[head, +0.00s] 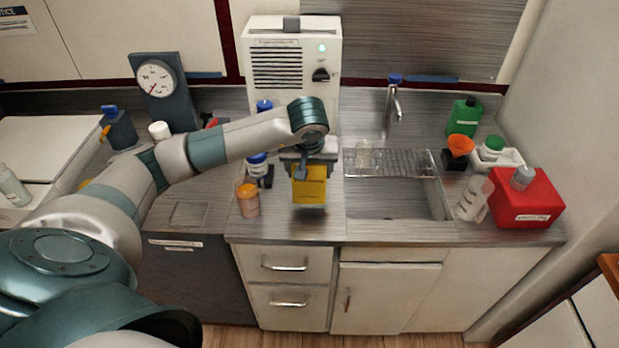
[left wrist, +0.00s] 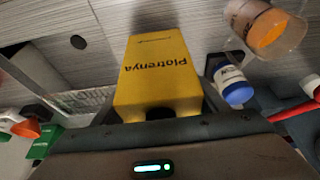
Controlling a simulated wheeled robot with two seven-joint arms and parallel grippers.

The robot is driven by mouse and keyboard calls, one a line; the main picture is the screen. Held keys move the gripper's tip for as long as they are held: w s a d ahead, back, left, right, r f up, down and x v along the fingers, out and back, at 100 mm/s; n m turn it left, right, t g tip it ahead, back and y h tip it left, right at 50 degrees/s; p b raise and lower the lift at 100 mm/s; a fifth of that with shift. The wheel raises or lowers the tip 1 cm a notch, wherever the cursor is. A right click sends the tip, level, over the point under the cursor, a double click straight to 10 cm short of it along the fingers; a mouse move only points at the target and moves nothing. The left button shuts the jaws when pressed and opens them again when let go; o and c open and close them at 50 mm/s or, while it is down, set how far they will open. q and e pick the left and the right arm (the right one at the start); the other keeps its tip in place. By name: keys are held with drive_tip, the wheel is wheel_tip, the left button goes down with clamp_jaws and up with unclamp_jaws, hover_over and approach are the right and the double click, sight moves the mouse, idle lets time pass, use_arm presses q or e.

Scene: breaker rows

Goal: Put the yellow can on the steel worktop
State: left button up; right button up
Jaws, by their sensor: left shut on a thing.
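The yellow can (head: 309,187) is a boxy yellow container in the head view, in front of the white appliance. The steel worktop (head: 290,226) lies beneath and around the can. I cannot tell whether the can's bottom touches the worktop or is a little above it. My right gripper is in neither view.
An orange-topped jar (head: 248,198) and a blue-lidded jar (head: 257,164) stand just left of the can. The sink (head: 395,199), with a wire rack (head: 410,162), lies right. A red box (head: 527,200) stands at the far right. The worktop's front edge is close.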

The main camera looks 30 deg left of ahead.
sight(310, 181)
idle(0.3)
use_arm(q)
wheel_tip(310, 181, down, 2)
drive_tip(key=shift+p, duration=0.8)
drive_tip(key=shift+f, duration=0.9)
drive_tip(key=shift+f, duration=0.1)
drive_tip(key=o, duration=1.7)
